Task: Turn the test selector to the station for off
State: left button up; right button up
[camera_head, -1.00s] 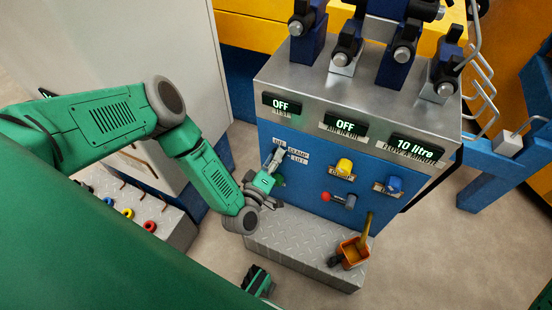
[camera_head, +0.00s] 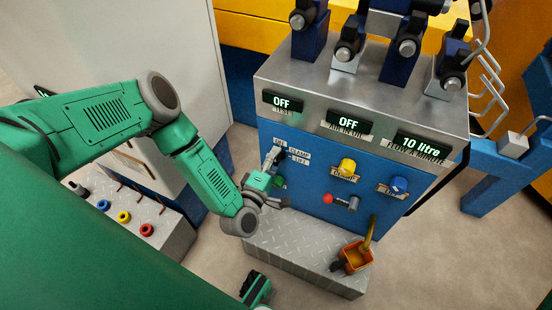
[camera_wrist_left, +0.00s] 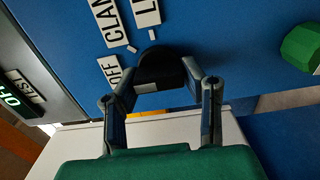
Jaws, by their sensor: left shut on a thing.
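The test selector is a black round knob (camera_wrist_left: 160,66) on the blue panel, seen in the left wrist view. OFF (camera_wrist_left: 109,70), CLAMP (camera_wrist_left: 110,18) and LIFT (camera_wrist_left: 147,12) plates stand around it, with small white ticks. My left gripper (camera_head: 271,158) is at the selector in the head view and hides most of it there. In the left wrist view its two fingers (camera_wrist_left: 163,88) are closed around the knob's sides. The knob's pointer direction cannot be told. The TEST display (camera_head: 282,102) above reads OFF.
Right of the selector are a yellow knob (camera_head: 347,167), a blue knob (camera_head: 399,185) and a red-tipped lever (camera_head: 329,199). A green knob (camera_wrist_left: 301,48) is nearby. A treadplate step (camera_head: 300,262) with an orange container (camera_head: 356,257) lies below.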

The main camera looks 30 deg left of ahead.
pick_arm(q)
jog(key=shift+s+a+f, duration=0.1)
jog(key=shift+a+f, duration=0.05)
jog(key=shift+a, duration=0.2)
jog(key=o, duration=1.2)
jog(key=shift+c, duration=0.2)
jog(key=s, duration=1.2)
jog(key=shift+d, duration=0.3)
jog(key=shift+f, duration=0.1)
